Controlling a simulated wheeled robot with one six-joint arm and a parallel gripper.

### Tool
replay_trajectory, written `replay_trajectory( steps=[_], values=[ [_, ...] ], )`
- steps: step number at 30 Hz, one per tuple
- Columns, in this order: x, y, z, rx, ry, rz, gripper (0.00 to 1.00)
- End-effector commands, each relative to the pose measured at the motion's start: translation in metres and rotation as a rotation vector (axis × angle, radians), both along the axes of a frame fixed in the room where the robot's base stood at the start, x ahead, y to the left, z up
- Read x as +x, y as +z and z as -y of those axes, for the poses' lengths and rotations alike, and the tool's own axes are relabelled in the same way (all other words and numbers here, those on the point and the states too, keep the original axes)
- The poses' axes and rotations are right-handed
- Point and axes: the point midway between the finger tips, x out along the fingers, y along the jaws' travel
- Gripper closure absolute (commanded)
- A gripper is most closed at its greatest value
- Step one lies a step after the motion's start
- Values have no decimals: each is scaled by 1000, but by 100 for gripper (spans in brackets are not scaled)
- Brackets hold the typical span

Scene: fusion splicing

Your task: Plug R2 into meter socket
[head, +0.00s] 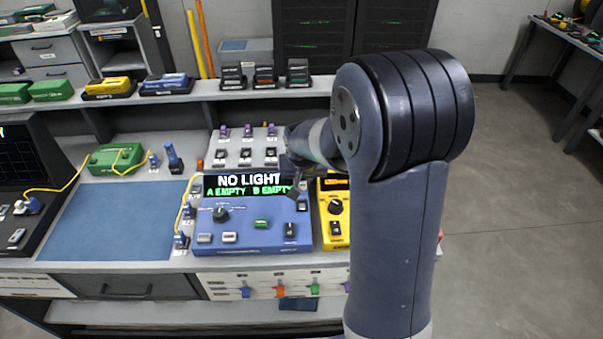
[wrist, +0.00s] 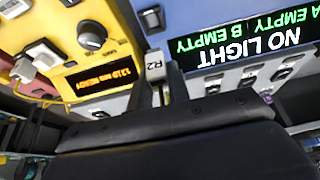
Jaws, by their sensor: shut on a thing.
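My gripper (wrist: 162,92) is shut on the R2 plug (wrist: 155,66), a small pale block labelled "R2" in the wrist view. The blue meter (head: 262,236) stands on the bench, its display (head: 248,186) reading NO LIGHT, A EMPTY, B EMPTY. The meter also shows in the wrist view (wrist: 203,30), seen upside down. The plug is by the gap between the meter and the yellow light source. A dark socket-like part (wrist: 151,18) shows on the meter beyond the plug.
The yellow source (head: 335,222) stands close to the meter's right; its display reads READY in the wrist view (wrist: 103,75). A grey panel (head: 246,150) with purple-topped parts is behind the meter. A yellow cable (head: 184,208) runs along its left side. The blue mat (head: 115,222) is clear.

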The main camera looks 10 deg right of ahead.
Motion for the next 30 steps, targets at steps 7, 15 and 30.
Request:
replay_trajectory(
  steps=[7, 15, 30],
  values=[
    [0, -16, 0, 0, 0, -1, 100],
    [0, -43, 0, -1, 0, -1, 100],
    [0, -62, 0, 0, 0, 0, 100]
  ],
)
